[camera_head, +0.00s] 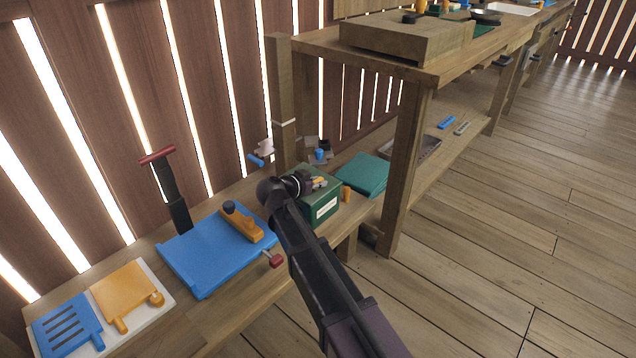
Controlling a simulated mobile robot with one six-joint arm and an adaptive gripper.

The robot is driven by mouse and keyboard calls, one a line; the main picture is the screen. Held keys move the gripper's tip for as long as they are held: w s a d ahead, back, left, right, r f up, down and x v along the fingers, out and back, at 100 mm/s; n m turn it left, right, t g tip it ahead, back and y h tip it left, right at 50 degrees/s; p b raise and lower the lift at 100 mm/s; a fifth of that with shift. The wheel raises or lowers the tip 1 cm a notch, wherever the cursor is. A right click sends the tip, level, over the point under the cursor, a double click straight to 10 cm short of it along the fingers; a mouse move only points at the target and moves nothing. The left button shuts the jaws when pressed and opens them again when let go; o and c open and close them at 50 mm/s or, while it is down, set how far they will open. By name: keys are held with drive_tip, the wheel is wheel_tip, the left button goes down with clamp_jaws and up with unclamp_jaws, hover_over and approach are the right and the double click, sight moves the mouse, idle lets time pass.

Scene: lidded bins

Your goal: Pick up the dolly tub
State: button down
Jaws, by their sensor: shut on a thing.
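My gripper (307,183) is at the far end of my dark arm, just above a green box (327,208) with a white label on its front. It is shut on a small tan thing (320,182), which shows at the fingertips over the box top. The thing is small and partly hidden, so I cannot tell for sure that it is the dolly tub. I also cannot tell whether it touches the box. My wrist and arm hide the box's left side.
A blue board (205,262) carrying an orange plane-like tool (242,222) lies left of my arm. A green flat thing (364,174) and a small orange cylinder (346,193) are right of the box. A bench post (408,165) stands farther right. The floor at right is clear.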

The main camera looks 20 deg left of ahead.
drive_tip(key=shift+r+p, duration=0.95)
drive_tip(key=shift+r, duration=0.45)
